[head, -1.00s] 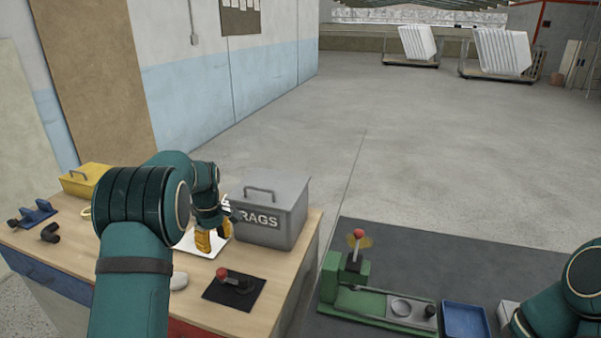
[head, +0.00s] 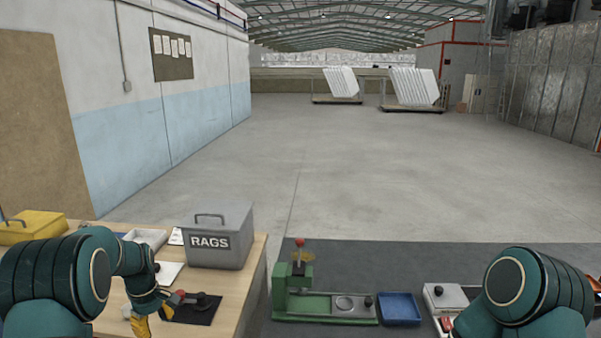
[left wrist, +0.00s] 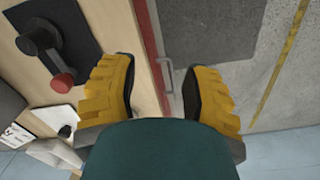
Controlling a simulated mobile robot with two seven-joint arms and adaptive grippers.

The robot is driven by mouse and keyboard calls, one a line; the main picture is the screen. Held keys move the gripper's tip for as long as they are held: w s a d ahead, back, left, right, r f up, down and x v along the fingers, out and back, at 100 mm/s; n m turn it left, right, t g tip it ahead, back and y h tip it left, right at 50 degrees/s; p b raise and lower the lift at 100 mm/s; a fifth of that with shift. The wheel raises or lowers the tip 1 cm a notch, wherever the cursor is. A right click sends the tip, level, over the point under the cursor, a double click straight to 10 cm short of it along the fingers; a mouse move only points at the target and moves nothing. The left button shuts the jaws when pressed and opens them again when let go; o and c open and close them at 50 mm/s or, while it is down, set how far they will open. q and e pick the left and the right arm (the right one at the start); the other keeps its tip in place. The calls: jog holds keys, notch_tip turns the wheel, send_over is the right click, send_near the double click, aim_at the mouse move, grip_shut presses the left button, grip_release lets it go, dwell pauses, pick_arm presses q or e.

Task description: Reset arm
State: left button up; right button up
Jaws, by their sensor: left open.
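My left arm comes in from the left in the head view, and its yellow-fingered gripper (head: 148,318) hangs over the front part of the wooden bench (head: 252,262). In the left wrist view the two yellow fingers of this gripper (left wrist: 158,92) stand wide apart with nothing between them, above the bench's edge. A dark lever with a red knob on a black mat (head: 200,313) is beside the gripper; it also shows at upper left in the left wrist view (left wrist: 50,55). My right arm is at the lower right of the head view; its fingers are hidden.
A grey RAGS bin (head: 218,240) and a yellow box (head: 30,228) stand on the bench. To the right, a green press (head: 300,280), a blue tray (head: 400,309) and a white box (head: 446,296) stand on a dark surface. Open floor lies beyond, with white shells (head: 415,87) far back.

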pick_arm(q)
jog(key=s+d+f+m+h, duration=0.1)
jog(key=s+d+f+m, duration=0.1)
jog(key=s+d+f, duration=0.3)
jog(key=s+d+f+m, duration=0.1)
jog(key=s+d+f, duration=0.15)
jog(key=f, duration=0.55)
jog(key=s+d+f+m+h, duration=0.1)
jog(key=s+d+f+m, duration=0.15)
jog(key=s+f, duration=0.3)
jog(key=s+d+f+m+h, duration=0.2)
jog(key=s+d+f+m, duration=0.15)
jog(key=s+d, duration=1.2)
jog(key=w+b, duration=0.1)
jog(key=w+r+m+t+b, duration=0.1)
jog(key=w, duration=0.1)
jog(key=w+m+t+b, duration=0.1)
jog(key=w+b, duration=0.1)
jog(key=shift+w+d+r, duration=0.1)
jog(key=shift+d+r, duration=0.05)
jog(key=shift+d, duration=0.25)
pick_arm(e)
notch_tip(320, 180, down, 5)
jog(key=shift+w+a+r, duration=0.1)
jog(key=shift+w+a, duration=0.05)
